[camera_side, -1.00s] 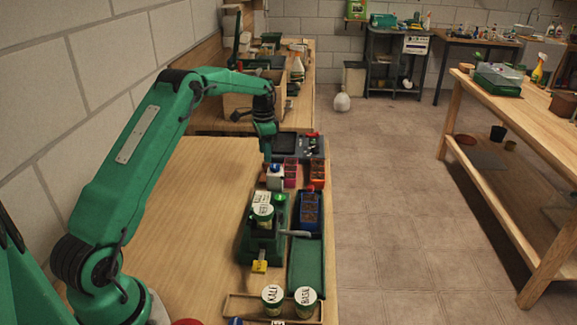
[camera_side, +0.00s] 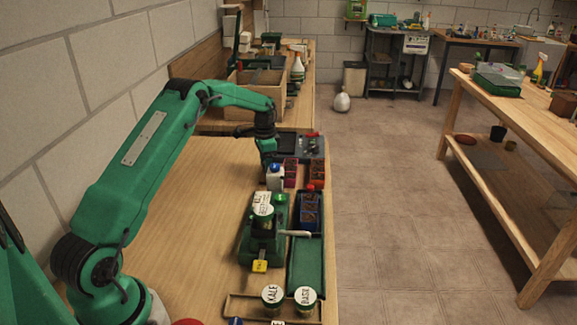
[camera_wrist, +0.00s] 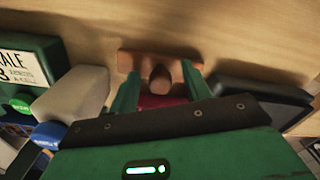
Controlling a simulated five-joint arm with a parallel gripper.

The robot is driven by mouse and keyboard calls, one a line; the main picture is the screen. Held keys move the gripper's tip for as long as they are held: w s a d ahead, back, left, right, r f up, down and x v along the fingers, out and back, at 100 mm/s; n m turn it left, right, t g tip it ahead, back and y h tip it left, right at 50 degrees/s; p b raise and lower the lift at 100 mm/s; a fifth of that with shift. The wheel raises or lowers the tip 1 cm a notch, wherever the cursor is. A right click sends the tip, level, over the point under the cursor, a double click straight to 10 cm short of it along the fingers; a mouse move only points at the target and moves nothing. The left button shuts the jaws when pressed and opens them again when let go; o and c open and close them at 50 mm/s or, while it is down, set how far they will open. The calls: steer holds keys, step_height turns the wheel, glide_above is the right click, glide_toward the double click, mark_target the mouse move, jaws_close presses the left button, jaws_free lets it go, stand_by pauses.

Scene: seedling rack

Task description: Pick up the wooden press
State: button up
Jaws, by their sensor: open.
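The wooden press shows in the wrist view as a reddish-brown block (camera_wrist: 130,60) with a round knob (camera_wrist: 160,79). It lies against the pale wooden bench top. My gripper (camera_wrist: 160,82) is open, with one green finger on each side of the knob. I cannot tell whether either finger touches it. In the side view my gripper (camera_side: 268,160) is low over the bench, just behind the white bottle (camera_side: 275,180). The press cannot be made out clearly there.
The white bottle's blue cap (camera_wrist: 48,135) is close left in the wrist view, beside a green labelled device (camera_wrist: 30,75). A dark tray (camera_wrist: 265,93) is close right. Seed trays (camera_side: 317,175) stand right in the side view. The bench's left part is clear.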

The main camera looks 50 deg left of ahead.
stand_by(0.3)
jaws_close()
steer(key=shift+r, duration=0.15)
step_height(320, 180, up, 10)
steer(key=shift+f, duration=0.1)
stand_by(0.6)
steer(key=c, duration=0.6)
jaws_free()
steer(key=c, duration=0.3)
